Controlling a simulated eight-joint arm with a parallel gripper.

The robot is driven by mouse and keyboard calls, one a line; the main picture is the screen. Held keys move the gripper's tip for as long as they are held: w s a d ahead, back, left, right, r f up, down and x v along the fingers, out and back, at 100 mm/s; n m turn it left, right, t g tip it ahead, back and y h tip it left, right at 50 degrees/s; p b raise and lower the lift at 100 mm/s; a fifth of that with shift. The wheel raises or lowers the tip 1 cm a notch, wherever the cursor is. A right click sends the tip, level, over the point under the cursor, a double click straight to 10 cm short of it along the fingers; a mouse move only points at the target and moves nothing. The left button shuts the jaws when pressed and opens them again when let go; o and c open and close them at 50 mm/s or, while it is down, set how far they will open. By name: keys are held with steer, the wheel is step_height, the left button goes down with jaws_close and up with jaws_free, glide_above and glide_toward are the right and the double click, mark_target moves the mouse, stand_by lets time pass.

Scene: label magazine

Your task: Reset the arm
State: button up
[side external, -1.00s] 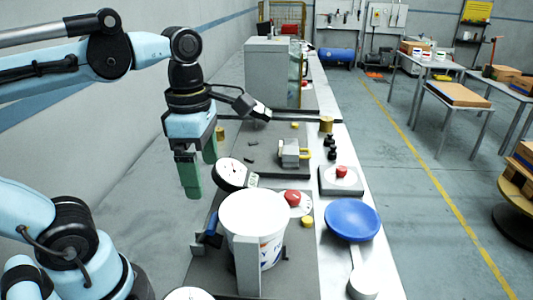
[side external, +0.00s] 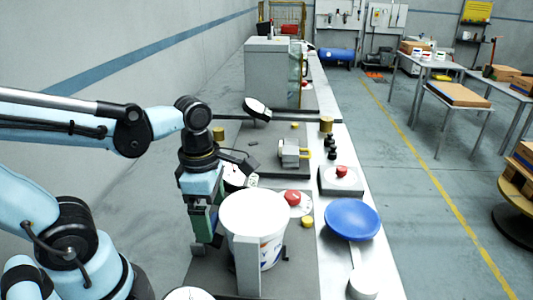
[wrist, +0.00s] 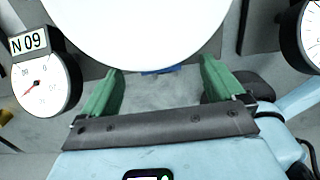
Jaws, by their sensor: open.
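My gripper (side external: 203,240) has green fingers and hangs beside the left side of the white bucket (side external: 255,212) in the side view. In the wrist view the fingers (wrist: 161,85) are spread apart with only grey surface between them. The bucket's round white top (wrist: 140,25) fills the upper middle of that view, just beyond the fingertips. I cannot tell whether a finger touches the bucket.
A dial marked N 09 (wrist: 45,82) lies left of the fingers in the wrist view; another dial (wrist: 312,35) is at right. A grey cabinet (side external: 268,75) stands farther back.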

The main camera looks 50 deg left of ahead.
steer(key=shift+f, duration=0.7)
steer(key=shift+w+d, duration=0.15)
steer(key=shift+d, duration=0.05)
step_height(320, 180, up, 11)
steer(key=s+a, duration=0.2)
steer(key=shift+s+a, duration=0.35)
stand_by(1.4)
